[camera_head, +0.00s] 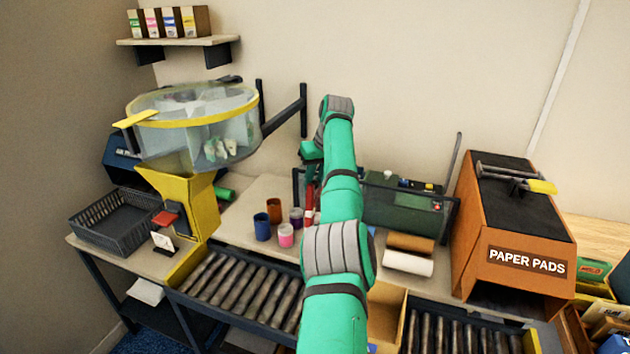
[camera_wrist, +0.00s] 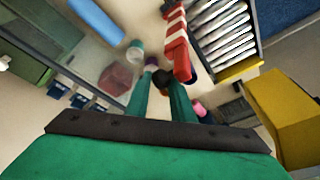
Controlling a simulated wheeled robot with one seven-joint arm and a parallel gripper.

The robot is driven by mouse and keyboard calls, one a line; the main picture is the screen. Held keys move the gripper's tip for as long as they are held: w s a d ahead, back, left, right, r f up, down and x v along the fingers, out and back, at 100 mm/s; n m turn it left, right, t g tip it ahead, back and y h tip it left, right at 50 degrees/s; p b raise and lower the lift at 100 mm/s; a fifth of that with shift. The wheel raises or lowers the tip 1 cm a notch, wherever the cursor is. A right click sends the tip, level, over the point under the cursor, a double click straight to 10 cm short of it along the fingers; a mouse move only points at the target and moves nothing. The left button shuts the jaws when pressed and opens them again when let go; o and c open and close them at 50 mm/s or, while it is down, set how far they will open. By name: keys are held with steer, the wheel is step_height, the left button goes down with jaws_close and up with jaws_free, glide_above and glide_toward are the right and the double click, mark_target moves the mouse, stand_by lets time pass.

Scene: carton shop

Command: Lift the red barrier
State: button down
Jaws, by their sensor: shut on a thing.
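The red barrier (camera_wrist: 176,48) shows in the wrist view as a red bar with white stripes, lying beside the roller conveyor. A dark round knob (camera_wrist: 164,80) sits at its near end. My gripper (camera_wrist: 158,84) has its green fingers closed around this knob. In the head view a narrow red part of the barrier (camera_head: 310,198) shows just left of my arm, above the conveyor's back edge. The rest of it and my fingertips are hidden behind my arm there.
Several small cups (camera_head: 285,235) stand left of the barrier. A roller conveyor (camera_head: 240,288) runs in front. A yellow stand with a clear drum (camera_head: 195,120) is at left.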

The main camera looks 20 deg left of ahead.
steer(key=shift+w+d+f, duration=0.25)
steer(key=shift+d+f, duration=0.4)
steer(key=shift+d, duration=0.1)
steer(key=c, duration=1.5)
jaws_free()
steer(key=shift+w, duration=0.1)
steer(key=shift+a, duration=0.1)
steer(key=v, duration=0.8)
steer(key=a+v, duration=0.1)
steer(key=v, duration=0.3)
